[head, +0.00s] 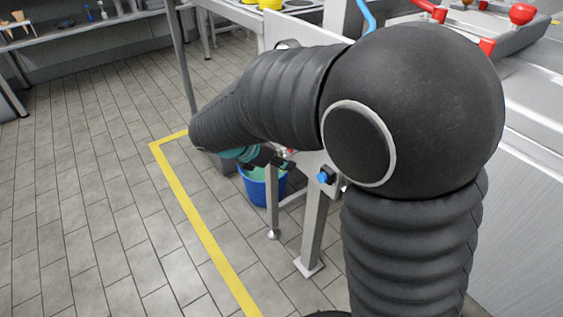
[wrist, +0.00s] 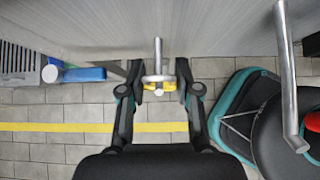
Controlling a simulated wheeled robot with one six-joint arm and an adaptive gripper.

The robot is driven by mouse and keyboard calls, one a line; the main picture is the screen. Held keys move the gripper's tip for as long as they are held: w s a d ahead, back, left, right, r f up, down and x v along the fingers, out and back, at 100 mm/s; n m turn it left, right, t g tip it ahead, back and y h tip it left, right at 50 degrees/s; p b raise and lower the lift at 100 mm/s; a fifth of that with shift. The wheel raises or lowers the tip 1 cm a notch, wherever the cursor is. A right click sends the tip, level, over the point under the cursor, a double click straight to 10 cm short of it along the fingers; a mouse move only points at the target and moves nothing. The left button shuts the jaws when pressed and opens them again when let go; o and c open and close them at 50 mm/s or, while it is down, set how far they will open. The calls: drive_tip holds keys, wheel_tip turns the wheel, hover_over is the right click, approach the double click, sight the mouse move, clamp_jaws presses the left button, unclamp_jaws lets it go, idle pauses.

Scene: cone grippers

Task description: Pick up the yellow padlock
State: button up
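The yellow padlock (wrist: 154,90) is in the middle of the wrist view, with a metal ring and a short metal rod above it, close to a grey metal surface. My gripper (wrist: 160,72) has its two dark fingers spread, one on each side of the padlock. Whether either finger touches it cannot be told. In the head view my gripper (head: 268,160) is small and partly hidden by my arm, in front of the bench's side panel. The padlock cannot be made out clearly there.
A blue bucket (head: 260,189) stands on the floor below my gripper. Metal bench legs (head: 313,230) and a blue knob (head: 324,177) are close on the right. A blue handle (wrist: 84,74) is at the left in the wrist view. Tiled floor (head: 80,200) is clear at left.

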clamp_jaws()
drive_tip(key=shift+r, duration=0.15)
drive_tip(key=shift+r, duration=0.6)
drive_tip(key=s+a, duration=1)
drive_tip(key=a, duration=0.5)
drive_tip(key=shift+p, duration=0.35)
